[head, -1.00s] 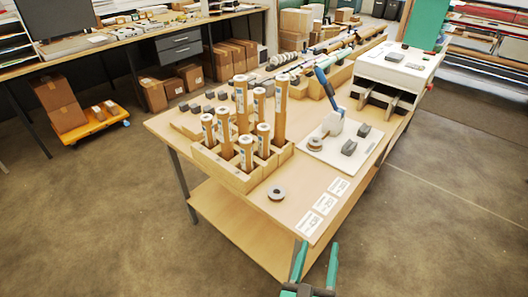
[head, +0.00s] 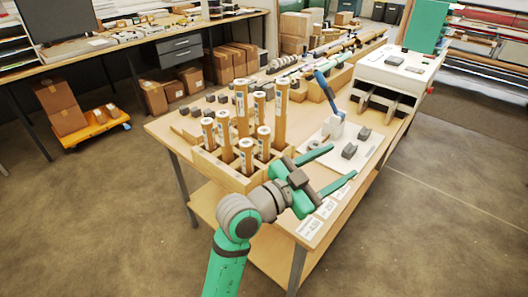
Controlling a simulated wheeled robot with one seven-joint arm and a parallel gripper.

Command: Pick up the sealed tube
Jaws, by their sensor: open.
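Several brown cardboard tubes stand upright in a wooden compartment rack (head: 217,171) on the table. They include a tall tube (head: 280,115), another tall tube (head: 242,108) and a short front tube (head: 246,156). Their tops look pale with light bands; I cannot tell which one is sealed. My gripper (head: 343,161) is open and empty. It is to the right of the rack, with its two green fingers pointing right over the white board. My gripper and arm hide the rack's front right corner and part of the table front.
A white board (head: 368,152) holds a blue-handled tool (head: 326,92) and dark blocks (head: 349,151). White label cards (head: 325,208) lie at the table's right front edge. A white machine (head: 398,69) stands behind. Small dark blocks lie behind the rack.

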